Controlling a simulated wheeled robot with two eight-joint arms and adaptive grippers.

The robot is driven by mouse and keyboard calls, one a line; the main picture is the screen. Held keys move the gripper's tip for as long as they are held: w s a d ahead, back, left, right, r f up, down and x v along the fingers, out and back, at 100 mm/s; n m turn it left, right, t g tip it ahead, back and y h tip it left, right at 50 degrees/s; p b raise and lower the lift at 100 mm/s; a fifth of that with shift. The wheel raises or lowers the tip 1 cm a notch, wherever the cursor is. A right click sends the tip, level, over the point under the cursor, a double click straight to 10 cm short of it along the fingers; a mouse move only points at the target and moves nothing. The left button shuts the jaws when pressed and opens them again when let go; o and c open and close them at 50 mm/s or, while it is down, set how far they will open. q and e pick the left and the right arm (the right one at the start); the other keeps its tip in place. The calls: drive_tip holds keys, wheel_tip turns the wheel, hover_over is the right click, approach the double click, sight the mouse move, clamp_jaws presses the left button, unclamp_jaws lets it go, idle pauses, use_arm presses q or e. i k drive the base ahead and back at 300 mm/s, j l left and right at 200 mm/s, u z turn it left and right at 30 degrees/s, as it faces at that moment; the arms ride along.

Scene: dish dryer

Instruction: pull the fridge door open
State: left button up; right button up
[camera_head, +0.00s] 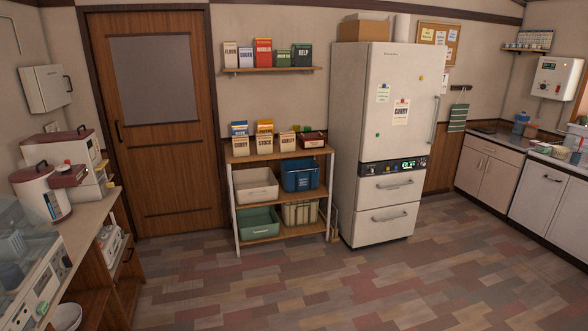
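The fridge (376,145) is tall and off-white, and it stands against the back wall right of centre. Its upper door (395,110) is closed, with papers and small magnets on it. A vertical handle (436,119) runs along the door's right side. Two drawers (385,208) with horizontal handles are under the panel, both closed. Neither of my grippers shows in the head view.
A wooden rack (281,160) with bins and boxes stands just left of the fridge. Counters with cabinets (490,169) line the right wall. A counter with appliances (75,225) is at the left. The tiled floor (300,285) before the fridge is clear.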

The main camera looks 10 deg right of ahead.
sight(404, 81)
drive_tip(key=i+l+z, duration=0.35)
drive_tip(key=i, duration=0.35)
drive_tip(key=i+l+z, duration=0.15)
drive_tip(key=i+z, duration=0.2)
drive_tip(key=i, duration=0.35)
drive_tip(key=i+z, duration=0.4)
drive_tip(key=i, duration=0.3)
drive_tip(key=i+j+z, duration=0.35)
drive_tip(key=i, duration=0.3)
